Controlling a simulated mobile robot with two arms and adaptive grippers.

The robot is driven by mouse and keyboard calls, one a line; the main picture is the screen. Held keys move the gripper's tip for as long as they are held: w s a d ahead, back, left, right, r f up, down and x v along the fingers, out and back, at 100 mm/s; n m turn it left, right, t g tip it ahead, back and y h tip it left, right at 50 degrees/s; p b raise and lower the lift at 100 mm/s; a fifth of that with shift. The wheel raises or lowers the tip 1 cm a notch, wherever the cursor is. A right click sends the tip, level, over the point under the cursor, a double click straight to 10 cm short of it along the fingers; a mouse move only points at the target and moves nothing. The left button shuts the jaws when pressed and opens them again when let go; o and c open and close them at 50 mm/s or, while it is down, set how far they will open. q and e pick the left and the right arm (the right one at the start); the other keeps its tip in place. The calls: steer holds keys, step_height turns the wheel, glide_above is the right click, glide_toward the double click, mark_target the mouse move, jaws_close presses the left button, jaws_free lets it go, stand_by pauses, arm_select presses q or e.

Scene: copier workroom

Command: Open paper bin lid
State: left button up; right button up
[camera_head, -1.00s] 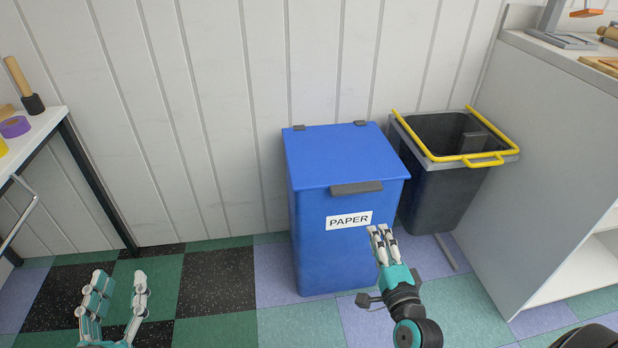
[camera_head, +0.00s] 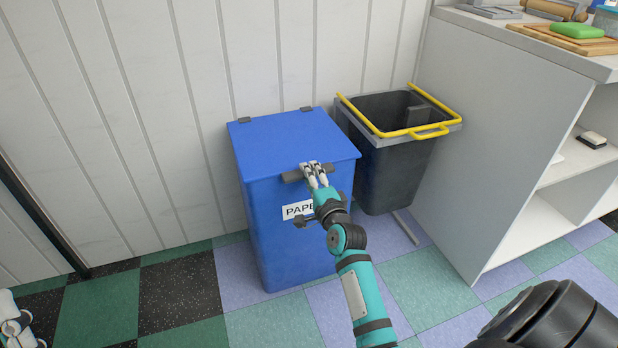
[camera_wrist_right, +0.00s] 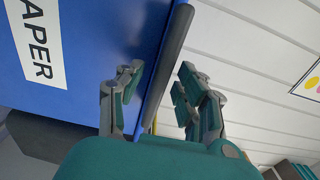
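The blue paper bin (camera_head: 275,235) stands against the wall. Its flat blue lid (camera_head: 290,140) is closed, with two dark hinges at the back. The dark lid handle (camera_head: 292,176) sits at the front edge above the PAPER label, which my arm partly covers. My right gripper (camera_head: 315,170) is at the handle. In the right wrist view, the handle (camera_wrist_right: 170,60) runs between the spread fingers of my right gripper (camera_wrist_right: 158,82), with gaps visible. My left gripper (camera_head: 14,322) shows only partly at the lower left edge, away from the bin.
A dark open bin (camera_head: 385,170) with a yellow rim frame stands right beside the paper bin. The checkered floor left of the bin is clear.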

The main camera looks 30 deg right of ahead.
steer(key=shift+w+d, duration=0.15)
steer(key=shift+w, duration=0.4)
jaws_close()
